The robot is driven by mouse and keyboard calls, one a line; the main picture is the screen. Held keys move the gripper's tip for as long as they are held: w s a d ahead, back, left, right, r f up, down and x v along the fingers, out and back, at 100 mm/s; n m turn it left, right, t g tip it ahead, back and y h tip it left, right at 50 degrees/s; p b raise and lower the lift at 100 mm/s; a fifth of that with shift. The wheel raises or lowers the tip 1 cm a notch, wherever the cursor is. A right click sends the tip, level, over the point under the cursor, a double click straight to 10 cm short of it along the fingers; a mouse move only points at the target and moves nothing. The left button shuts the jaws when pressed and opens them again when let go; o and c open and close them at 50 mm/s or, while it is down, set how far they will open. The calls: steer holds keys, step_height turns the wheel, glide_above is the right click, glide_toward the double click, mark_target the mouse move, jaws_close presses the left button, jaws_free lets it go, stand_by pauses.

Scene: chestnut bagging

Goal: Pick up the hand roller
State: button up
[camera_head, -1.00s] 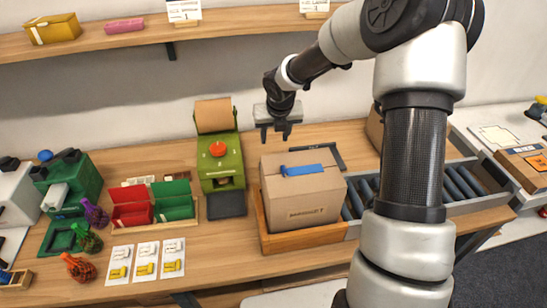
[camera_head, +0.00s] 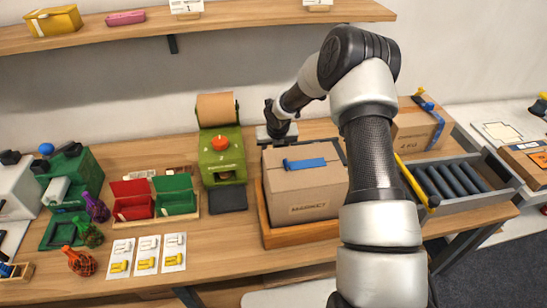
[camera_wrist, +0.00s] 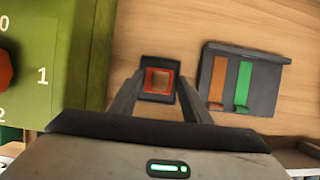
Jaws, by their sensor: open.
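My gripper (camera_wrist: 162,92) is open and points down at the worktop in the wrist view. A small dark block with a red-rimmed square (camera_wrist: 159,81) lies between its fingertips; I cannot tell for sure whether this is the hand roller, or whether the fingers touch it. In the head view my gripper (camera_head: 278,130) is behind the cardboard box (camera_head: 304,190), which hides the fingertips and the block.
The green machine (camera_head: 221,157) with a red-orange knob stands left of my gripper. A dark holder (camera_wrist: 244,56) with an orange and a green strip lies to the right in the wrist view. A roller conveyor (camera_head: 450,182) and another box (camera_head: 415,125) are further right.

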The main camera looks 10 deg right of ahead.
steer(key=shift+x, duration=1)
steer(key=shift+c, duration=0.2)
steer(key=shift+r, duration=0.1)
steer(key=c, duration=0.7)
steer(key=shift+r, duration=0.1)
steer(key=shift+c, duration=0.2)
step_height(320, 180, up, 10)
steer(key=shift+f, duration=0.1)
